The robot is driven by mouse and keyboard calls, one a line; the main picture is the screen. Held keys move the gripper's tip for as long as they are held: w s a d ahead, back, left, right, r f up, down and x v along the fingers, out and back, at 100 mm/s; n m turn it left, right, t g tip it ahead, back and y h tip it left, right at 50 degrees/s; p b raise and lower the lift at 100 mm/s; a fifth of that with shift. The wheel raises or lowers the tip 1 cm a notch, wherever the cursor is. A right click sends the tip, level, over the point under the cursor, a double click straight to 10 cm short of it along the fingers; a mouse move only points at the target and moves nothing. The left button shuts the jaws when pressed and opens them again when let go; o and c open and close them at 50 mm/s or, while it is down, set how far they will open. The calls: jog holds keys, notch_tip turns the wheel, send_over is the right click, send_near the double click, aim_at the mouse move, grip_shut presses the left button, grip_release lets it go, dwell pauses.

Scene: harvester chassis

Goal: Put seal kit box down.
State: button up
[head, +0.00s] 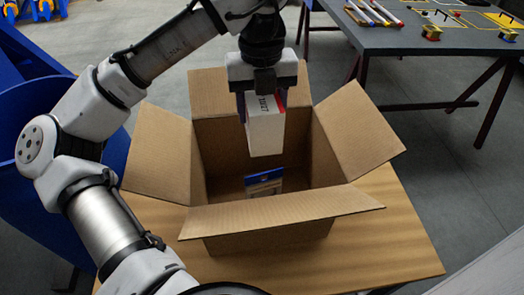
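The seal kit box, a white carton (265,128) with dark print on its side, hangs upright from my gripper (264,92). My gripper points down and is shut on the upper part of the box, with a finger visible at its left side. The box is above the opening of an open cardboard box (266,212), its lower end apparently near rim level. A blue and white packet (264,182) shows inside the cardboard box, below the held box. The rest of the cardboard box's floor is partly hidden by its front flap.
The cardboard box stands on a wooden table (400,245) with its flaps spread outward. A dark table (440,38) with markers and small yellow parts stands at the back right. Blue machinery (30,110) is at the left, behind my arm.

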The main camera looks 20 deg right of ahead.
notch_tip(320, 180, down, 11)
jog(key=shift+f+p, duration=0.1)
jog(key=shift+p, duration=0.4)
jog(key=shift+f, duration=0.55)
jog(key=o, duration=1.1)
jog(key=shift+r, duration=0.55)
notch_tip(320, 180, up, 12)
jog(key=shift+r+b, duration=0.1)
jog(key=shift+b, duration=0.65)
